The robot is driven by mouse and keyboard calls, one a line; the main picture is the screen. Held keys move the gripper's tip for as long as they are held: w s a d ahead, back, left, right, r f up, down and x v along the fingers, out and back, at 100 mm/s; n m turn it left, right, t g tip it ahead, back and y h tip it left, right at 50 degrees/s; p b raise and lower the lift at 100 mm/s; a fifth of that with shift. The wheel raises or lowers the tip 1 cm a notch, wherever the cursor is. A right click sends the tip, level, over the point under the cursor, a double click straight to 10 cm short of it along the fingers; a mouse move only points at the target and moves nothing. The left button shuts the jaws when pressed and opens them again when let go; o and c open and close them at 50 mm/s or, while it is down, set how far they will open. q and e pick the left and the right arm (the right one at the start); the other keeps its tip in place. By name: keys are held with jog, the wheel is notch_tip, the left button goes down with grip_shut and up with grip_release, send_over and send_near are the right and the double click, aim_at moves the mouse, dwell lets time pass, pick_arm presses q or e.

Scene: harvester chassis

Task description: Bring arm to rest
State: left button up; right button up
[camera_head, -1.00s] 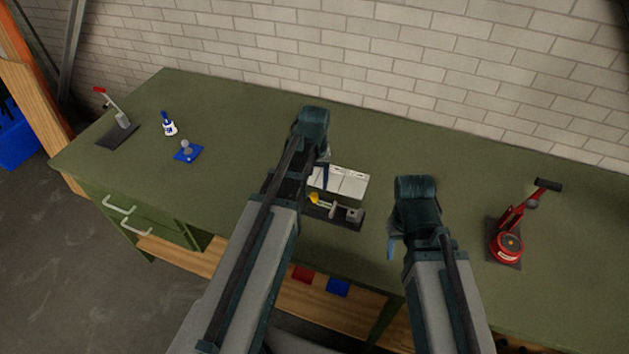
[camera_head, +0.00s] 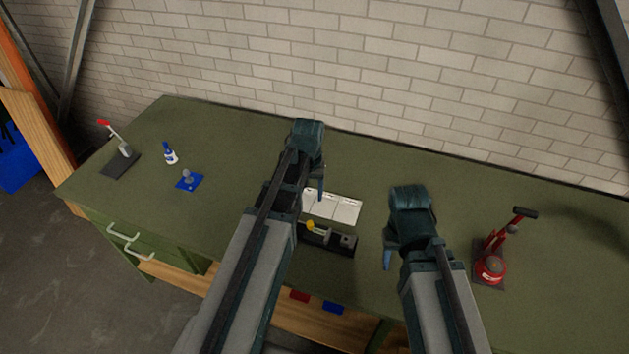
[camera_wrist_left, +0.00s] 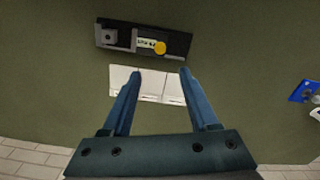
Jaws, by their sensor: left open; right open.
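My left gripper (camera_head: 321,188) hangs over the middle of the green workbench, near a white tray (camera_head: 338,208). In the left wrist view its two blue fingers (camera_wrist_left: 157,88) are apart with nothing between them but the view of the white tray (camera_wrist_left: 152,84) below. My right gripper (camera_head: 388,259) hangs over the bench to the right of the tray; only part of a blue finger shows beneath its wrist. Nothing is seen in it.
The green workbench (camera_head: 240,150) carries a dark fixture with a yellow knob (camera_head: 328,238), a blue-white bottle (camera_head: 170,154), a blue plate with a grey knob (camera_head: 188,180), a red-handled clamp (camera_head: 122,152) and a red device (camera_head: 492,262). A brick wall (camera_head: 330,70) stands behind.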

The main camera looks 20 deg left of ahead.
pick_arm(q)
jog(key=s+d+f+m+b, duration=0.2)
jog(key=s+d+f+b, duration=0.2)
jog(key=d, duration=0.1)
jog(key=s+d+f+m+b, duration=0.2)
jog(key=s+d+f+b, duration=0.2)
jog(key=s+d, duration=0.1)
jog(key=s+d+f+m+y+b, duration=0.1)
jog(key=s+d+f+m+b, duration=0.1)
jog(key=s+d+f+b, duration=0.2)
jog(key=shift+s+d+f, duration=0.15)
jog(key=shift+s+d, duration=0.35)
jog(key=shift+s, duration=0.2)
pick_arm(e)
notch_tip(320, 180, down, 12)
jog(key=shift+f, duration=0.2)
